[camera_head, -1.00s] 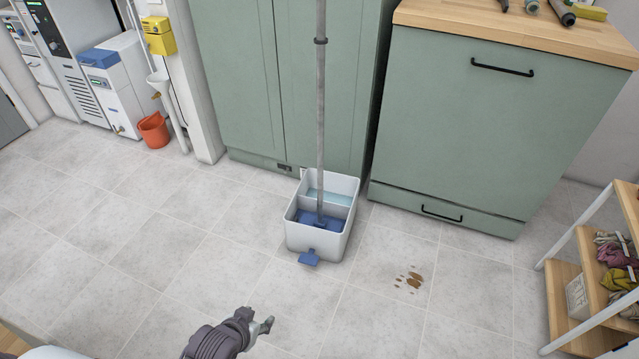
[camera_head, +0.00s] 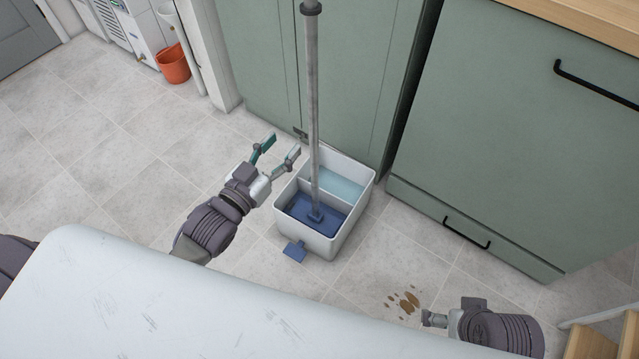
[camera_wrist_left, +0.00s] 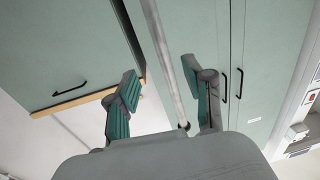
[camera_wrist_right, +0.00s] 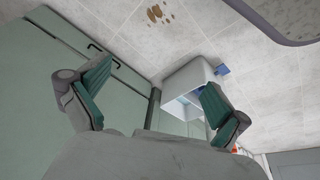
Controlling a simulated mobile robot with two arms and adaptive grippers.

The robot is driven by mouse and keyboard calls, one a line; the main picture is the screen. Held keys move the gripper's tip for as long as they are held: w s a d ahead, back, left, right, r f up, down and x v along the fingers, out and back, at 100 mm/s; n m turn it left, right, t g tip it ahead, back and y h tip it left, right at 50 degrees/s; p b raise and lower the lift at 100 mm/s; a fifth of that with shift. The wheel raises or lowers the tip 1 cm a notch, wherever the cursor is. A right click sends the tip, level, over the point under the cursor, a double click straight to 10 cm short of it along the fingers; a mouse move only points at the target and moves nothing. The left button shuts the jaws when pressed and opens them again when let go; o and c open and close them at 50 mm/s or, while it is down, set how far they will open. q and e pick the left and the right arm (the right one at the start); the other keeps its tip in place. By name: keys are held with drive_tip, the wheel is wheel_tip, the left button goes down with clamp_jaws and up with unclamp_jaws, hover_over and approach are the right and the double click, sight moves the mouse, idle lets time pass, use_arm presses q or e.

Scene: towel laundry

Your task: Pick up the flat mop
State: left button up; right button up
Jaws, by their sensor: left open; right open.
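The flat mop has a long grey handle (camera_head: 312,100) that stands nearly upright, with its blue flat head (camera_head: 316,212) in the front compartment of a white two-part bucket (camera_head: 333,240). My left gripper (camera_head: 279,150) is open and empty, just left of the handle in the head view. In the left wrist view the handle (camera_wrist_left: 168,65) runs between and beyond the spread fingers; I cannot tell how far. My right gripper (camera_head: 428,319) is open and low at the right, apart from the mop. The bucket also shows in the right wrist view (camera_wrist_right: 185,82).
Green cabinets (camera_head: 500,130) stand right behind the bucket. A blue pedal (camera_head: 294,250) sticks out at its front. Brown stains (camera_head: 405,302) mark the floor near my right gripper. An orange bucket (camera_head: 173,64) stands at the back left. The tiled floor at left is clear.

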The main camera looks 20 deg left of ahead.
sight(310, 115)
use_arm(q)
drive_tip(key=b+x, duration=0.1)
drive_tip(key=x, duration=0.8)
drive_tip(key=b+x, duration=0.1)
drive_tip(key=x, duration=0.2)
drive_tip(key=shift+f, duration=0.25)
drive_tip(key=shift+w+d, duration=0.1)
drive_tip(key=shift+w, duration=0.3)
clamp_jaws()
drive_tip(key=shift+r, duration=0.15)
use_arm(e)
drive_tip(key=shift+s+r, duration=0.45)
drive_tip(key=shift+s, duration=0.15)
